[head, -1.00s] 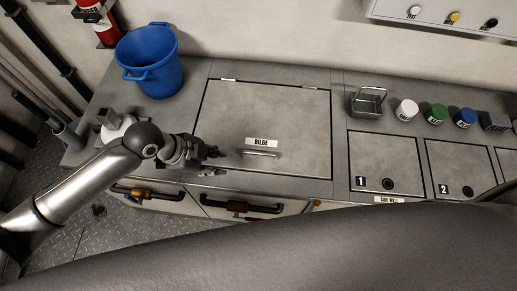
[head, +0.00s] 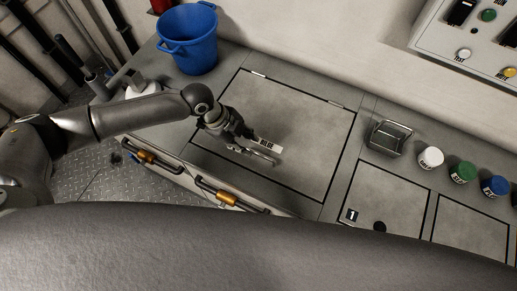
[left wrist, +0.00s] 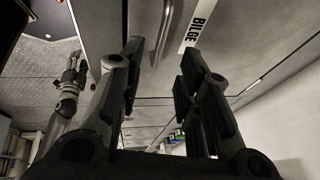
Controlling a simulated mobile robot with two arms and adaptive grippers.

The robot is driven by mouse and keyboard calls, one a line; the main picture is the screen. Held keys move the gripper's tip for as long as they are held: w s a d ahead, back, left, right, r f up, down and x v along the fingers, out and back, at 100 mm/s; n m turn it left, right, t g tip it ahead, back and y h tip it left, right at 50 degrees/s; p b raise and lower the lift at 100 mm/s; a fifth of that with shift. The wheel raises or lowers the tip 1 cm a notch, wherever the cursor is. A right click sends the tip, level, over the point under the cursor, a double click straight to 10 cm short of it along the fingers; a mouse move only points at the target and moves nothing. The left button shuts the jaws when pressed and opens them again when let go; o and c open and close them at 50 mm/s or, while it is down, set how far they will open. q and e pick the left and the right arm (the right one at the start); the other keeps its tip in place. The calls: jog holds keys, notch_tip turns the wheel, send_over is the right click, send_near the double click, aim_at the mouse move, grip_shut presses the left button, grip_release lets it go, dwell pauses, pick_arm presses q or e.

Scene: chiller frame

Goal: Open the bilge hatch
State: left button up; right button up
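The bilge hatch (head: 300,115) is a grey square panel lying flat in the bench top, shut, with two small hinges along its far edge. Its bar handle (head: 262,158) and white BILGE label are near the front edge. My left gripper (head: 246,141) is over the hatch, close to the handle and label, partly covering them. In the left wrist view, its fingers (left wrist: 163,52) are spread with nothing between them. The handle (left wrist: 162,32) shows just beyond the fingertips; contact cannot be told. My right gripper (left wrist: 75,68) is small in the left wrist view, away from the hatch.
A blue bucket (head: 188,40) stands behind and left of the hatch. A metal basket (head: 388,138) and white, green and blue jars are to the right, by numbered lids. Drawer fronts with orange-and-black handles (head: 222,197) are below the front edge. A control panel (head: 474,38) is on the wall.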

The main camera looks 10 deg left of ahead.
aim_at(258, 154)
pick_arm(q)
jog(key=x, duration=0.3)
jog(key=shift+d+f, duration=0.2)
jog(key=shift+f, duration=0.05)
jog(key=shift+x, duration=1.2)
jog(key=shift+d+f, duration=0.25)
jog(key=shift+f, duration=0.2)
pick_arm(e)
jog(key=shift+d+r, duration=0.2)
jog(key=shift+d, duration=0.35)
pick_arm(q)
jog(key=c, duration=0.6)
grip_shut()
pick_arm(e)
jog(key=shift+a, duration=0.8)
